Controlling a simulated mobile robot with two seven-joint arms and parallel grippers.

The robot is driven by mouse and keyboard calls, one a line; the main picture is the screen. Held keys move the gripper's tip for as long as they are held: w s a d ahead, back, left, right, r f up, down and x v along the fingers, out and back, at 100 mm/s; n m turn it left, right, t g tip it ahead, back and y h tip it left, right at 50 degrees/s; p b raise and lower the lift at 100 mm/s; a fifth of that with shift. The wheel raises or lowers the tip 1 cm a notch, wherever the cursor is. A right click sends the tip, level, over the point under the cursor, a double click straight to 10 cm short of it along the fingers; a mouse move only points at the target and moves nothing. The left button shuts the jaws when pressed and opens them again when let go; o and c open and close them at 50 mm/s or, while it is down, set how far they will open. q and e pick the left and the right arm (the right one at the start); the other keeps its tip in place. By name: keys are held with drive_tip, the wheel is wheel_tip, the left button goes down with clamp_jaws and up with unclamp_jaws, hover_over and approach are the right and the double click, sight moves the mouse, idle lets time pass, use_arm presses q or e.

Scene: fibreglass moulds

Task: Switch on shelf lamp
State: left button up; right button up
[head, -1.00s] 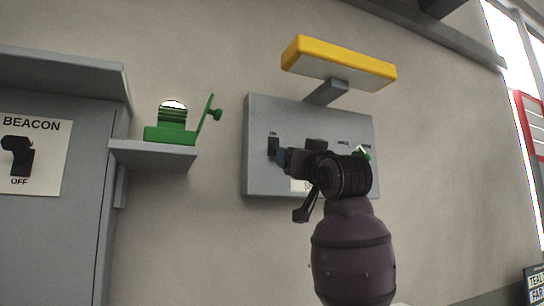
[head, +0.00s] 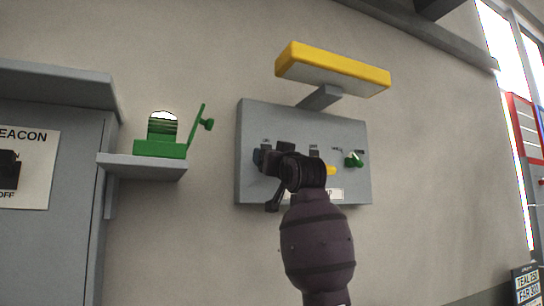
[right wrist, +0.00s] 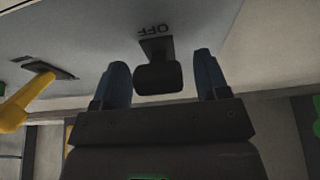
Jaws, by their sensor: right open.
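A grey wall panel (head: 300,120) carries a yellow-topped lamp (head: 333,68) on a bracket above it. The panel has several controls; a partly hidden white label sits low on it. My right gripper (head: 262,158) is at the panel's left side and hides most of the control there. In the right wrist view, a black switch lever (right wrist: 158,78) stands between the two blue fingertips of my open right gripper (right wrist: 162,72), with gaps on both sides. An upside-down OFF marking (right wrist: 154,29) is beside its base. My left gripper is out of view.
A yellow lever (right wrist: 22,100) and a green knob (head: 354,160) are on the same panel, right of the gripper in the head view. A small shelf (head: 140,166) with a green object (head: 160,148) is to the left. A BEACON switch (head: 8,170) is on a cabinet at far left.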

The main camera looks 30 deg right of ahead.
sight(271, 140)
drive_tip(key=c, duration=0.9)
drive_tip(key=shift+r+g, duration=0.1)
drive_tip(key=shift+g, duration=0.2)
drive_tip(key=shift+s+r+g, duration=0.2)
drive_tip(key=shift+r+g, duration=0.15)
drive_tip(key=shift+g, duration=0.55)
drive_tip(key=g, duration=0.1)
drive_tip(key=r+g, duration=0.1)
drive_tip(key=g, duration=0.2)
drive_tip(key=shift+r+g, duration=0.3)
drive_tip(key=g, duration=0.2)
drive_tip(key=r+g, duration=0.1)
drive_tip(key=shift+w+r+g+y, duration=0.1)
drive_tip(key=shift+w+g+y, duration=0.1)
drive_tip(key=shift+g+y, duration=0.15)
drive_tip(key=shift+w+r+g, duration=0.1)
drive_tip(key=shift+r+g, duration=0.05)
drive_tip(key=shift+g, duration=0.4)
drive_tip(key=shift+w+r+g, duration=0.15)
drive_tip(key=shift+g, duration=0.45)
drive_tip(key=shift+w+r+g, duration=0.1)
drive_tip(key=shift+r+g, duration=0.05)
drive_tip(key=shift+g, duration=0.45)
